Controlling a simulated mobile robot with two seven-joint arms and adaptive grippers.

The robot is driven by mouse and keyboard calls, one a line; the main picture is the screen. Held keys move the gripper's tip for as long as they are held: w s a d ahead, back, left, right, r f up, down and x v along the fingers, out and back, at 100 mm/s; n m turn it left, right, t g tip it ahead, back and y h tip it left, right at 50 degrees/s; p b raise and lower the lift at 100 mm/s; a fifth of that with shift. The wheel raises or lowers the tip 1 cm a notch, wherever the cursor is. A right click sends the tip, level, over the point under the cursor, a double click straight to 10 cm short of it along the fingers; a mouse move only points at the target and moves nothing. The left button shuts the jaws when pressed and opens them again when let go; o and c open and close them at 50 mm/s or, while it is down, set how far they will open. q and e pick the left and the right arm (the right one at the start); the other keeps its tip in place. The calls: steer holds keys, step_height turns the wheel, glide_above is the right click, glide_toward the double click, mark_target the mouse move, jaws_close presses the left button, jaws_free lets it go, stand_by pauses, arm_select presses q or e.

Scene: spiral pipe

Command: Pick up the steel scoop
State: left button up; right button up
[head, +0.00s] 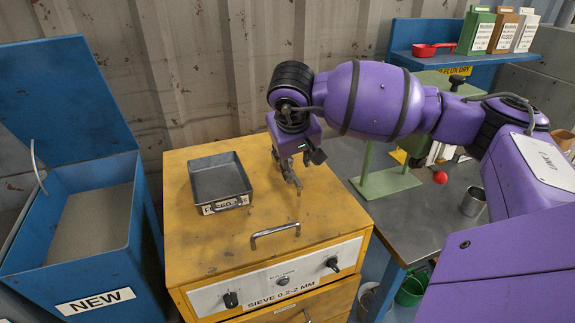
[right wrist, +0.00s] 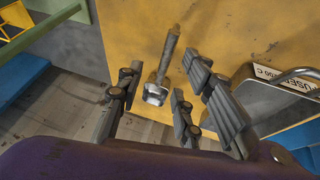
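The steel scoop shows in the right wrist view as a grey handle (right wrist: 168,55) with a shiny metal end (right wrist: 155,94). It lies over the yellow cabinet top near its back edge. My right gripper (right wrist: 160,80) is open, with its fingers on either side of the scoop and visible gaps between them and it. In the head view my right gripper (head: 291,178) points down over the right back part of the cabinet top. There I cannot clearly tell the scoop apart from the fingers. My left gripper is not in view.
A dark metal tray (head: 220,181) with a handle and label sits left of my right gripper on the yellow cabinet (head: 215,245). A blue bin (head: 140,235) marked NEW stands open at left. A green stand (head: 385,183) and a metal cup (head: 473,201) are on the grey bench at right.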

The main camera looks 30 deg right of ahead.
steer(key=x, duration=0.4)
steer(key=w+x, duration=0.1)
steer(key=x, duration=0.1)
steer(key=shift+a+p, duration=0.3)
steer(key=shift+p, duration=0.1)
steer(key=shift+r, duration=0.1)
jaws_close()
